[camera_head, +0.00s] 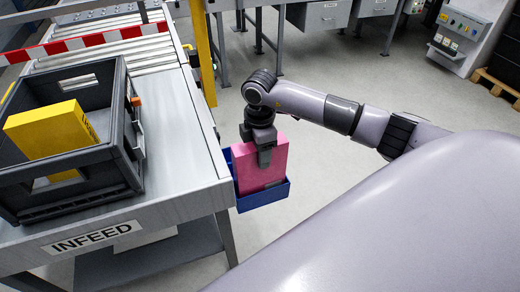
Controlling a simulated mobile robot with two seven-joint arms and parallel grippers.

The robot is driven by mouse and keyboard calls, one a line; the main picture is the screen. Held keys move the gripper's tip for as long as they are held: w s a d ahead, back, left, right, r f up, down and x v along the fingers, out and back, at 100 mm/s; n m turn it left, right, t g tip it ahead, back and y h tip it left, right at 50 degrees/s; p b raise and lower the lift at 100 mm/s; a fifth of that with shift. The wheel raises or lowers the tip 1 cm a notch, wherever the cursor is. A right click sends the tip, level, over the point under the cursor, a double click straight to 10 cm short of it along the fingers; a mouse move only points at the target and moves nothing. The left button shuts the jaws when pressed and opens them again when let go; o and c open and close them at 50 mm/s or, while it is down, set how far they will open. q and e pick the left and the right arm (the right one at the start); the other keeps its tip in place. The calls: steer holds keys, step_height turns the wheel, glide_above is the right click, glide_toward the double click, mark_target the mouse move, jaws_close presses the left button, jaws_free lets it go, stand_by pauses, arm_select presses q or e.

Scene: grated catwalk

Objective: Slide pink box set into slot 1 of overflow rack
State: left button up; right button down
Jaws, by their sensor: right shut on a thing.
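The pink box (258,180) stands upright with its lower part inside a blue open bin (265,198) at the right side of the infeed table. My right gripper (265,157) is shut on the top of the pink box, pointing down from above. The bottom of the box is hidden by the bin's front wall, so I cannot tell whether it touches the bin floor. No slot numbers or rack label can be read. My left gripper is not in view.
The infeed table (183,150) carries a dark crate (110,165) with a yellow box (50,130) in it. A yellow post (203,55) rises behind the blue bin. A roller conveyor (130,55) lies beyond a red-and-white bar. Grey floor is open behind my right arm.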

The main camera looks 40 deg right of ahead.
step_height(320, 180, down, 4)
steer(key=shift+r+b, duration=0.25)
steer(key=shift+b, duration=0.75)
jaws_free()
stand_by(0.3)
